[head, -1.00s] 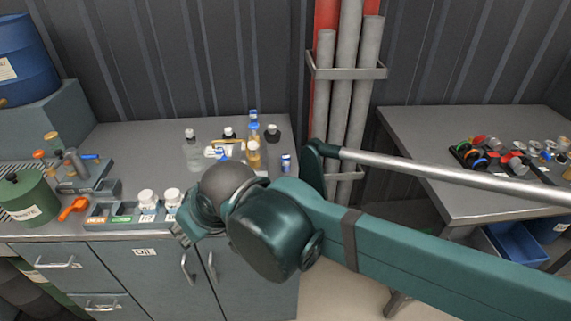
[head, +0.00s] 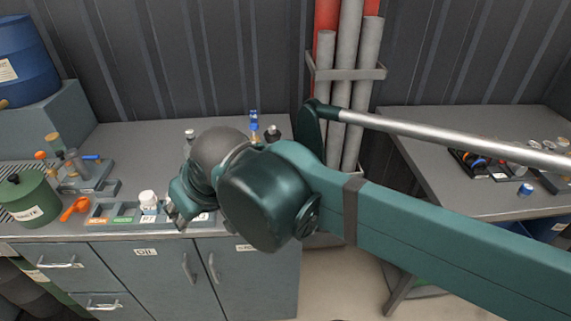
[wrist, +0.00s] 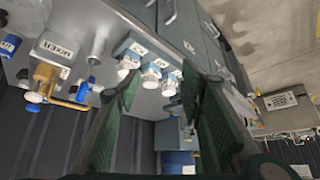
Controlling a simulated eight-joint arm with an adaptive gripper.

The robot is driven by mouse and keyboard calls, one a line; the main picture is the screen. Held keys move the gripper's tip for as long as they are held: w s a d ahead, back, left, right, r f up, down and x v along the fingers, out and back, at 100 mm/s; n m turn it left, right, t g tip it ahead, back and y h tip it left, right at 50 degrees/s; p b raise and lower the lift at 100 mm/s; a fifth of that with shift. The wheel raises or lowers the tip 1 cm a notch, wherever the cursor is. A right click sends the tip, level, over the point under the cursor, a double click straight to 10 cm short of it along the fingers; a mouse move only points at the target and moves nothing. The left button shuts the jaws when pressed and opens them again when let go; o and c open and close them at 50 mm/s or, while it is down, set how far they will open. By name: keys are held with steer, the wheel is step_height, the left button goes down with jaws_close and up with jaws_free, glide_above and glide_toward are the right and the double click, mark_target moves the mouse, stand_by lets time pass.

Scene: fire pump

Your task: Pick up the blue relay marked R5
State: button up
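I cannot make out an R5 mark anywhere. A small blue piece with a white label (wrist: 8,45) stands on the bench at the left edge of the wrist view; its lettering is too small to read. In the head view my arm covers that part of the bench. My gripper (head: 178,212) is at the bench's front edge, just right of a white-capped jar (head: 148,200).
A second table (head: 440,185) at right holds small parts and a blue-topped piece (head: 526,189). Pipes (head: 345,90) stand between them.

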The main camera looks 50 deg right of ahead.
steer(key=w+d+r+m+g+p, duration=0.1)
steer(key=w+d+m+g+p, duration=0.2)
steer(key=d, duration=0.5)
steer(key=w+d+r+m+h+p, duration=0.1)
steer(key=w+d+r+m+p, duration=0.15)
steer(key=d+m+p, duration=0.4)
steer(key=w+d+m+g+p, duration=0.1)
steer(key=w+d+g+p, duration=0.2)
steer(key=d, duration=0.7)
steer(key=s+d+f+m+g+y+p, duration=0.1)
steer(key=d+f+m+p, duration=0.15)
steer(key=d, duration=0.55)
steer(key=s+d+f+m+p, duration=0.1)
steer(key=d+m+p, duration=0.25)
steer(key=d, duration=0.45)
steer(key=f, duration=0.6)
steer(key=shift+w+d+f, duration=0.1)
steer(key=shift+w+f, duration=0.1)
steer(key=shift+f, duration=0.6)
steer(key=shift+f, duration=0.1)
steer(key=shift+f, duration=1.15)
steer(key=shift+f, duration=0.1)
steer(key=shift+f+b, duration=0.35)
steer(key=shift+f, duration=2.15)
